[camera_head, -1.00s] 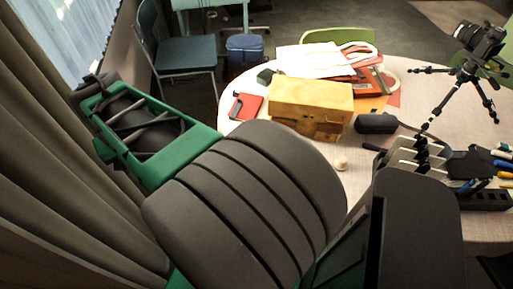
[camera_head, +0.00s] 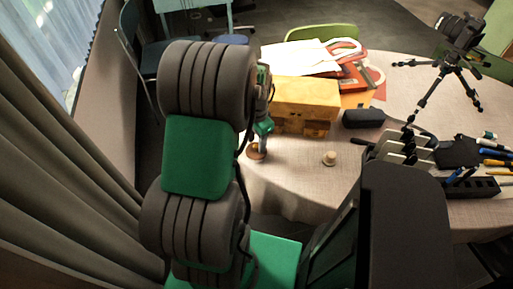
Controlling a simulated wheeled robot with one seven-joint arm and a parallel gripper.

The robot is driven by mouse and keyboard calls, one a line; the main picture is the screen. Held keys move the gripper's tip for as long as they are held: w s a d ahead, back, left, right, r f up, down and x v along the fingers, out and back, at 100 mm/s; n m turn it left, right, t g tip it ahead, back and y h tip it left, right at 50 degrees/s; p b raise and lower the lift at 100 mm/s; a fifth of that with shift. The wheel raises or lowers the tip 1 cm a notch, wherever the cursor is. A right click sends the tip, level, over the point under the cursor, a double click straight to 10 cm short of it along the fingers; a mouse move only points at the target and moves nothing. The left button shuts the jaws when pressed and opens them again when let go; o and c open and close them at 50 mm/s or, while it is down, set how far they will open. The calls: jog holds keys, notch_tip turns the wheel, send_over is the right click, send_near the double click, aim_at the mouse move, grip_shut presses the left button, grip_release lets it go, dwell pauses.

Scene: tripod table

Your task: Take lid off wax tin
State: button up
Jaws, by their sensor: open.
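A small round copper-brown object, possibly the wax tin (camera_head: 254,154), sits on the near left part of the table, partly hidden by my gripper. I cannot make out its lid separately. My gripper (camera_head: 262,151) points down right at this object; its jaws are open. My arm hides most of the gripper, and I cannot tell whether the fingers touch the object.
A yellow wooden box (camera_head: 305,97) stands just behind and right of my gripper. A small beige knob-like object (camera_head: 330,158) stands to the right. A dark case (camera_head: 363,118), a tripod with camera (camera_head: 447,75) and a pen rack (camera_head: 470,187) are farther right.

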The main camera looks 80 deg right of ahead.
jog(key=shift+f, duration=0.65)
jog(key=shift+c, duration=0.2)
jog(key=shift+w, duration=0.1)
grip_shut()
